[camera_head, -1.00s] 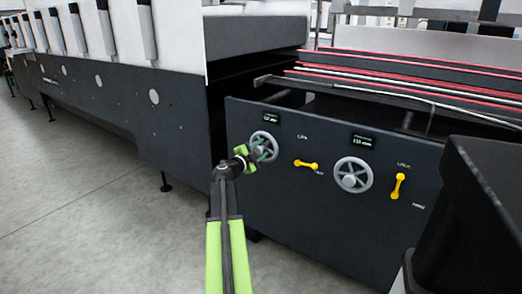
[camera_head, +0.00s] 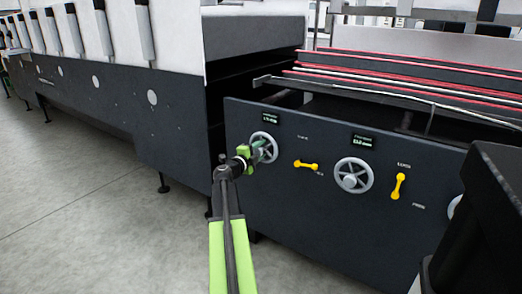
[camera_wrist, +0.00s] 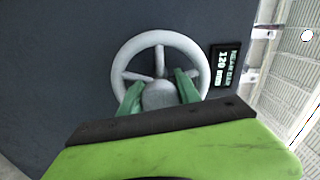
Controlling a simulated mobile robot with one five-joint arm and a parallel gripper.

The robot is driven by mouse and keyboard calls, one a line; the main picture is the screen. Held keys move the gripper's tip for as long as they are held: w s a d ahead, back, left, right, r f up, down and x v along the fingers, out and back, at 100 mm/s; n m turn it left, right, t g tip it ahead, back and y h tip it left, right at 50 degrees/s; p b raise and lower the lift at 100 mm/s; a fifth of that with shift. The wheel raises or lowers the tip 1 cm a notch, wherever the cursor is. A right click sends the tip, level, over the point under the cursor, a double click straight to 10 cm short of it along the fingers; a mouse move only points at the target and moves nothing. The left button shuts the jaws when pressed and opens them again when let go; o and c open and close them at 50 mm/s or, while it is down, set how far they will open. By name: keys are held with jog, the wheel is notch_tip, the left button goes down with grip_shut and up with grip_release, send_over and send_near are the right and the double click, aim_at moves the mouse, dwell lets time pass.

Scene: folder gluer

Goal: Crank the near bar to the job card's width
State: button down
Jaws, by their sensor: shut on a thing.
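The near bar handwheel (camera_head: 264,147) is a grey spoked wheel on the left of the dark machine panel. Its small display (camera_head: 270,117) sits just above it in the head view. In the wrist view the wheel (camera_wrist: 160,37) fills the middle, and the display (camera_wrist: 223,68) beside it seems to read NEAR BAR 120 mm. My gripper (camera_head: 256,151) is at this wheel. In the wrist view its green fingers (camera_wrist: 159,92) are on either side of the round grey knob or hub (camera_wrist: 159,97) and shut on it. No job card can be made out.
A second handwheel (camera_head: 353,175) with its own display (camera_head: 363,141) is to the right. Yellow levers (camera_head: 306,165) and (camera_head: 398,186) stick out from the panel. Part of a third wheel (camera_head: 455,206) shows at the right. The floor on the left is clear.

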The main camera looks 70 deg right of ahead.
jog(key=shift+d, duration=0.1)
jog(key=c, duration=0.9)
grip_release()
jog(key=w+a, duration=0.1)
jog(key=a, duration=0.4)
jog(key=w+a, duration=0.1)
jog(key=a, duration=0.5)
jog(key=w+a, duration=0.1)
jog(key=a, duration=0.5)
jog(key=shift+a, duration=0.15)
